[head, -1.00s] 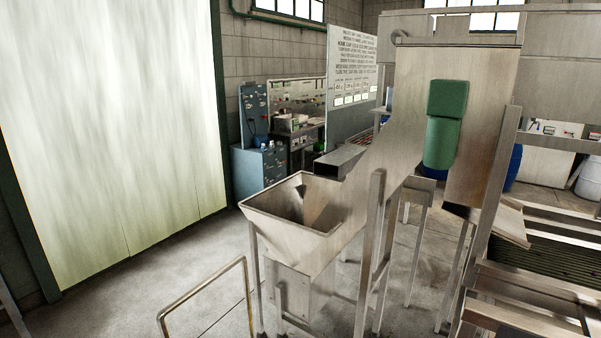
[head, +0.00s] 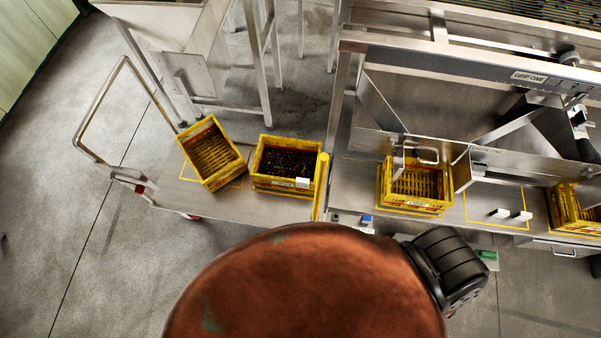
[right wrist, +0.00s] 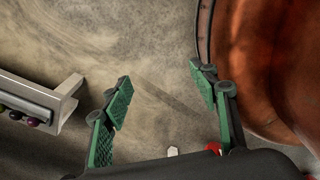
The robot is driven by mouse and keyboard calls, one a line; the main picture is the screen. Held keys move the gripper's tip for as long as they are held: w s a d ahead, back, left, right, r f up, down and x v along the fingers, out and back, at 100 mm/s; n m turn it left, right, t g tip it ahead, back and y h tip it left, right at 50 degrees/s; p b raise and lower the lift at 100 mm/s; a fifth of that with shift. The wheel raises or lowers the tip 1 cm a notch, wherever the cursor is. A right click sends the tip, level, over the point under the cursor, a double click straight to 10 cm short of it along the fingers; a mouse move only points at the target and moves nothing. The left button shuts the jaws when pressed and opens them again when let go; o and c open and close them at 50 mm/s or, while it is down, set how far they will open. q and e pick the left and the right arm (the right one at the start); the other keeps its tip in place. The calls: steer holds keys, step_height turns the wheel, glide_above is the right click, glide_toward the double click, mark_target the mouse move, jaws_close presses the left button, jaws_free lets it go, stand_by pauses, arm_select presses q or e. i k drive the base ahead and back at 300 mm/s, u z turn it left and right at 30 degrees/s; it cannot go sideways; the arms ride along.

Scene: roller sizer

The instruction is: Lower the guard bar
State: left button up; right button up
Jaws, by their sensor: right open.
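A yellow upright bar (head: 321,187) stands at the left end of the steel bench, beside the trolley. I cannot tell whether it is the guard bar. My right gripper (right wrist: 160,75) shows in the right wrist view, with two green-padded fingers spread apart and nothing between them. Bare floor lies beyond its fingers. It does not touch the bar in that view, and its fingers do not show in the head view. My left gripper is in neither view.
A trolley (head: 190,195) carries a tilted empty yellow crate (head: 211,152) and a crate of dark fruit (head: 284,166). The bench (head: 352,190) holds another yellow crate (head: 416,187). A metal edge with small round coloured things (right wrist: 22,115) is left of the right gripper. Floor at left is clear.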

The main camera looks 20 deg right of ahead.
mark_target(324, 157)
steer(key=k, duration=0.9)
steer(key=z, duration=0.4)
steer(key=i, duration=0.45)
steer(key=z, duration=0.25)
